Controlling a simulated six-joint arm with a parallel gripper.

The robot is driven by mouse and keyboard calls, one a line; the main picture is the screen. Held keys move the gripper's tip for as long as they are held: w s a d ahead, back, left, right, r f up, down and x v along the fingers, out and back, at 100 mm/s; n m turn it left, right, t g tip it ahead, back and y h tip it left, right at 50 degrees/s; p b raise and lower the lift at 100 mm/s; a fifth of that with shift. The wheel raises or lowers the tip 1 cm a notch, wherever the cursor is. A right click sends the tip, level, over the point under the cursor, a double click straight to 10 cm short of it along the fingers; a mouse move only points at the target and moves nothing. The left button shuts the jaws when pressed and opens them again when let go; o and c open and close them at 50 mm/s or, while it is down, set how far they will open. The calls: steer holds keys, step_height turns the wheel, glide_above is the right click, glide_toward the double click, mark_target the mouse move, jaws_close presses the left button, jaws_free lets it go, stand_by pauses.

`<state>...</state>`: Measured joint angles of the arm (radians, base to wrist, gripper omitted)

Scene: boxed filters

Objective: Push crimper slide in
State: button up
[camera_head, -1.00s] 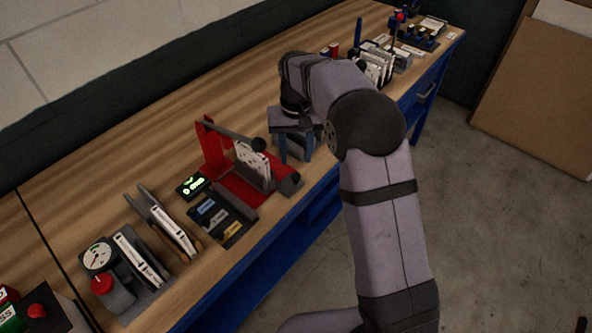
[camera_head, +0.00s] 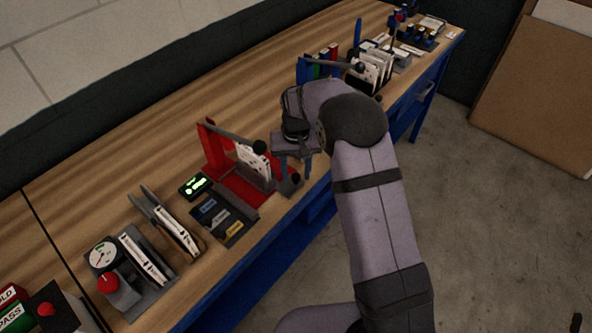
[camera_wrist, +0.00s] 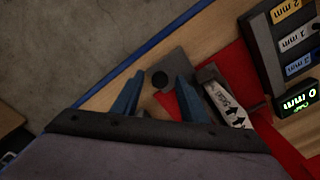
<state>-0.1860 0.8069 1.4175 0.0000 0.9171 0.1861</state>
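The crimper is a red fixture (camera_head: 214,150) with a raised lever ending in a black ball (camera_head: 259,147). A white boxed filter (camera_head: 254,162) stands upright in it and shows with printed arrows in the wrist view (camera_wrist: 226,100). The slide is a grey plate (camera_wrist: 178,60) with a round black knob (camera_wrist: 160,78), at the crimper's right end near the bench's front edge. My gripper (camera_head: 294,176) is open at that end. In the wrist view its two blue fingers appear either side of the knob. I cannot tell whether they touch it.
A label tray (camera_head: 222,219) and a green-lit display (camera_head: 195,186) sit left of the crimper. Farther left are a filter holder (camera_head: 165,222) and a gauge stand (camera_head: 103,254). White filters (camera_head: 374,70) and coloured bins stand at the far right. Bench behind the crimper is clear.

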mark_target(286, 192)
jaws_close()
steer(key=shift+s+a, duration=1.7)
jaws_free()
steer(key=shift+s+a, duration=0.1)
steer(key=shift+w+d, duration=0.2)
